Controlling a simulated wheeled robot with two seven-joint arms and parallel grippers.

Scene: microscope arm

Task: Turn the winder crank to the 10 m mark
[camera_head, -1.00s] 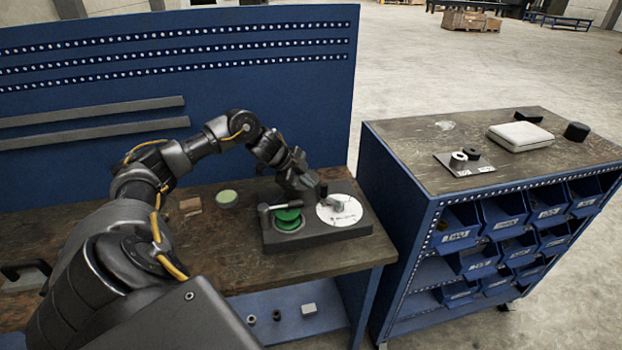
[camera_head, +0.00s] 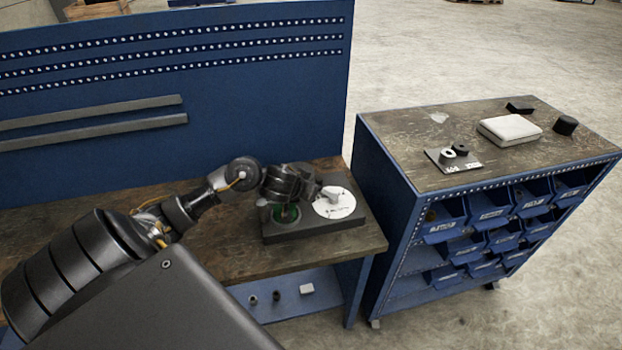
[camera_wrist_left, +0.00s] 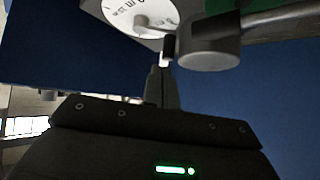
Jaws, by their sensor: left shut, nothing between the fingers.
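The winder has a dark base (camera_head: 318,230) with a green spool (camera_head: 287,213) and a white dial (camera_head: 334,204) with printed marks and a grey pointer. In the left wrist view, the dial (camera_wrist_left: 140,14) is at the top, left of a round grey crank hub (camera_wrist_left: 208,54) with a bar running to the right. The exact dial reading is too small to tell. My left gripper (camera_wrist_left: 164,68) is shut and empty, its fingertips close to the hub; contact cannot be told. In the head view my wrist covers the crank and much of the spool. My right gripper is out of view.
The winder stands on a wooden bench (camera_head: 222,240) with a blue perforated back panel (camera_head: 250,100). A blue cabinet (camera_head: 395,200) with bins is on the right, holding a pale box (camera_head: 510,129) and a small plate with rings (camera_head: 452,160). Small parts lie on the lower shelf.

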